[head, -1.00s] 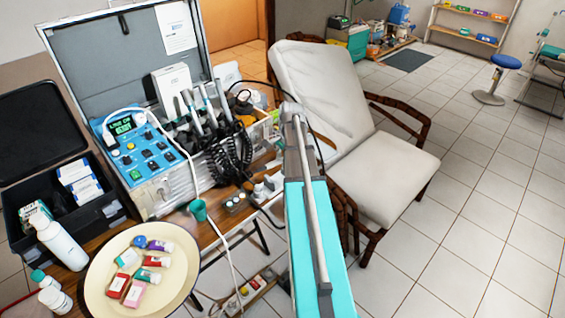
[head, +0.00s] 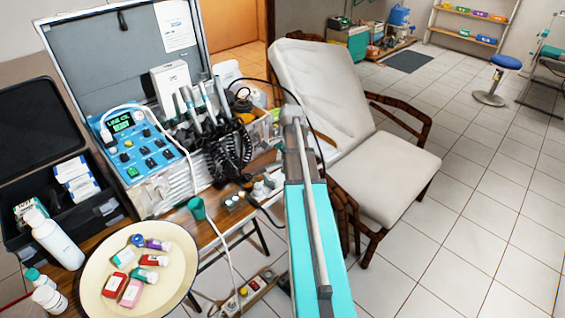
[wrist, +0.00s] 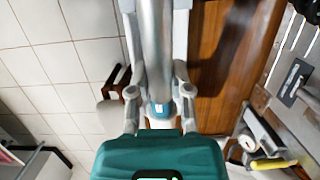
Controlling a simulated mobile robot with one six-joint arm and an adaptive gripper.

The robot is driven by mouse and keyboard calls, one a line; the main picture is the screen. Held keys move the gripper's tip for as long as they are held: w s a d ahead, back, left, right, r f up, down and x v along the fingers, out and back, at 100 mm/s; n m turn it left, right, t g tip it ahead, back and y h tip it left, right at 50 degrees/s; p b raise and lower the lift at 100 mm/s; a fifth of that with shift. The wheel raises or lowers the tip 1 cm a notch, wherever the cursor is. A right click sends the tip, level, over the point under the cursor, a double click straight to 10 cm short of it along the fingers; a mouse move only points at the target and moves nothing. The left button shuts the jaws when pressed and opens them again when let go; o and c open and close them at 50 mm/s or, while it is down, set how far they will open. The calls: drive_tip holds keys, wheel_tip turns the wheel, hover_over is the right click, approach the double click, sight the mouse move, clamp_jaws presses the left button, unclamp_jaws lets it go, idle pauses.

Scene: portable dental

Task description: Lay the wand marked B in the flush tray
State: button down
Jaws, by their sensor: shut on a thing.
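My gripper (wrist: 157,12) runs up the middle of the wrist view, a grey finger on each side of a silver cylinder. It is shut on this cylinder, which looks like a wand (wrist: 157,45) with a blue band near its lower end. No letter is readable on it. My arm hides part of the head view, and I cannot make out my fingertips there. I cannot identify the flush tray for certain.
A round cream plate (head: 95,300) with several coloured packets sits at the front left. A teal cup (head: 197,209), a white bottle (head: 57,243) and a black bin (head: 108,207) are close by. A padded chair (head: 385,165) stands right of my arm. Open tiled floor lies further right.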

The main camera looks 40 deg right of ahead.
drive_tip(key=shift+f+b, duration=0.35)
drive_tip(key=shift+f, duration=0.3)
drive_tip(key=shift+f+b, duration=0.5)
idle(0.8)
drive_tip(key=shift+f+b, duration=0.6)
drive_tip(key=shift+f, duration=0.1)
idle(0.4)
drive_tip(key=shift+c, duration=2.3)
unclamp_jaws()
drive_tip(key=shift+p+v, duration=3.85)
drive_tip(key=shift+v, duration=0.2)
